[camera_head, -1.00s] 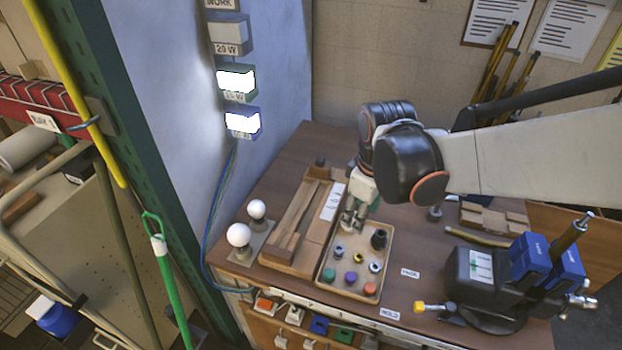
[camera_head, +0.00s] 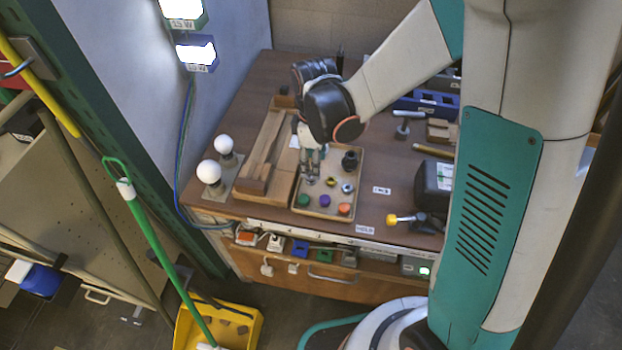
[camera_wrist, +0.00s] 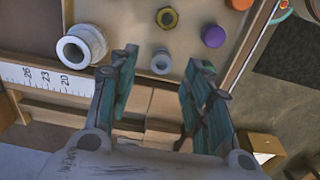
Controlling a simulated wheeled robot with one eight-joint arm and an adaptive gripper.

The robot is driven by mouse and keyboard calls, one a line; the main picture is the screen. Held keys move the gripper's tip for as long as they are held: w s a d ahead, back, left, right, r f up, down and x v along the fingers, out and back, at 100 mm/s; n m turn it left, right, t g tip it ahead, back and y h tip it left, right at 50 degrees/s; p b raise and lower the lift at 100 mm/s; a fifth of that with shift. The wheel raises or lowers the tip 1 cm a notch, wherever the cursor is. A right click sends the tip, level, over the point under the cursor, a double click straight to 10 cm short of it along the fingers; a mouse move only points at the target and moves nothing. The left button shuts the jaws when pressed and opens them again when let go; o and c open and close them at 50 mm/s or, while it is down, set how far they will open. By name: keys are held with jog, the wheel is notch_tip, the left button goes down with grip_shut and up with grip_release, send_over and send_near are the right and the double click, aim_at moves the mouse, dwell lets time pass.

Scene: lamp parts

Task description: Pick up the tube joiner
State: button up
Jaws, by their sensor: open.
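The tray (camera_head: 326,213) on the bench holds several small parts. The wrist view shows a small grey hollow cylinder (camera_wrist: 161,62) and a larger pale flanged ring (camera_wrist: 84,46); I cannot tell for sure which is the tube joiner. The small cylinder appears between my fingertips in that view, with nothing gripped. My gripper (camera_head: 312,166) is open and points down over the left part of the tray. A yellow nut (camera_wrist: 166,18) and a purple cap (camera_wrist: 213,36) lie beyond the cylinder. The gripper hides part of the tray in the head view.
A black cylinder (camera_head: 349,160) stands in the tray right of my gripper. A wooden fixture (camera_head: 262,160) borders the tray on the left, with two white bulbs (camera_head: 209,172) further left. A dark machine (camera_head: 432,188) stands to the right.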

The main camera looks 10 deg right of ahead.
jog(key=shift+a+f+b, duration=0.15)
jog(key=shift+f+b, duration=0.6)
jog(key=shift+f, duration=0.75)
jog(key=shift+a+f+b, duration=0.1)
jog(key=shift+f+b, duration=0.6)
jog(key=shift+f, duration=0.75)
jog(key=shift+s+r, duration=0.1)
jog(key=shift+c, duration=0.6)
grip_shut()
